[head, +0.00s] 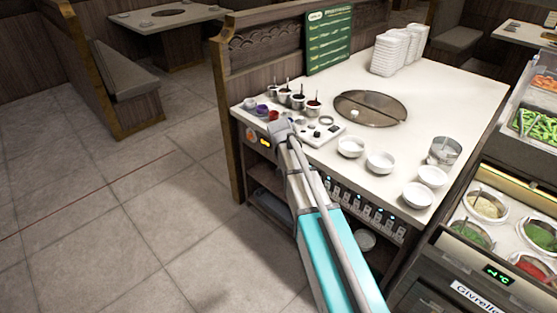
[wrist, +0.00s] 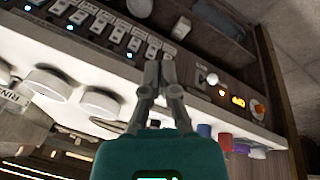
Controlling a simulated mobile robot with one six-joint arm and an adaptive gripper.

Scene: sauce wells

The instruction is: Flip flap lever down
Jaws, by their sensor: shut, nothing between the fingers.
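My gripper (wrist: 160,60) is shut and empty in the wrist view. Its fingertips show in front of the counter's front face, between a row of white switches (wrist: 105,25) and a control panel with an orange display (wrist: 238,101). A small pale piece (wrist: 202,78) and a white round knob (wrist: 218,82) sit on that panel, to the right of the fingertips. I cannot tell for sure which piece is the flap lever. In the head view my gripper (head: 279,129) is at the counter's front edge, right of the panel (head: 264,142), and my arm hides part of the front.
White bowls (head: 380,162) stand on the countertop (head: 450,100), right of my arm. Small sauce cups (head: 298,102) and coloured cups (head: 262,109) stand near its left corner. A wooden partition (head: 232,150) closes the left end. The floor in front is clear.

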